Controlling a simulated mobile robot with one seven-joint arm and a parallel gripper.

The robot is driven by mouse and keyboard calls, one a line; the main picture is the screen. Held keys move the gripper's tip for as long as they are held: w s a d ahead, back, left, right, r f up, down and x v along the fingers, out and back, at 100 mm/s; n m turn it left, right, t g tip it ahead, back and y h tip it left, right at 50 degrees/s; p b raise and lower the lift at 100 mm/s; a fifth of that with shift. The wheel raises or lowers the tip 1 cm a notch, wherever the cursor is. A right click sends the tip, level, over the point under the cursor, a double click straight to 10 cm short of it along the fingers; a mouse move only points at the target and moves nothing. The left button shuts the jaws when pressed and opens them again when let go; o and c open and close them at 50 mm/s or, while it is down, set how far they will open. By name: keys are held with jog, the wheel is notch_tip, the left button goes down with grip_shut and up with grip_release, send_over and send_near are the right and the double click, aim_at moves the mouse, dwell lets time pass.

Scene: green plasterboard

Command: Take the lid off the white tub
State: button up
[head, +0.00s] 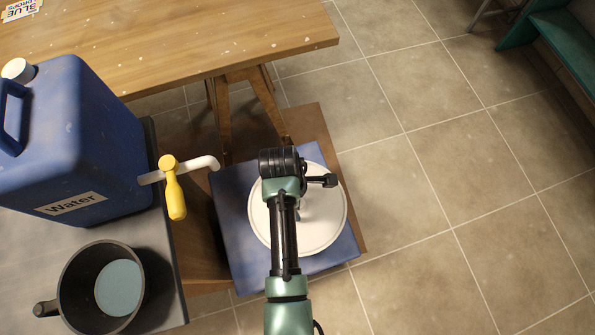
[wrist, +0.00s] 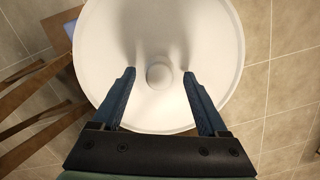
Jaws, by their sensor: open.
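The white lid (head: 327,226) is round and lies flat on top of the tub, seen from above on a blue surface (head: 236,225). The lid hides the tub's body. In the wrist view the lid (wrist: 205,40) fills the upper middle, with a small round knob (wrist: 159,75) at its centre. My gripper (wrist: 159,77) is open above the lid, with one finger to each side of the knob and gaps between. I cannot tell how far the fingertips are above the lid. In the head view my own arm covers the left part of the lid.
A blue water container (head: 85,130) with a yellow-handled tap (head: 172,188) stands left of the lid. A dark pot (head: 75,290) sits in front of it. A wooden table (head: 200,35) is at the back. Tiled floor (head: 450,190) is open to the right.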

jog(key=shift+f, duration=0.1)
jog(key=shift+c, duration=0.2)
grip_shut()
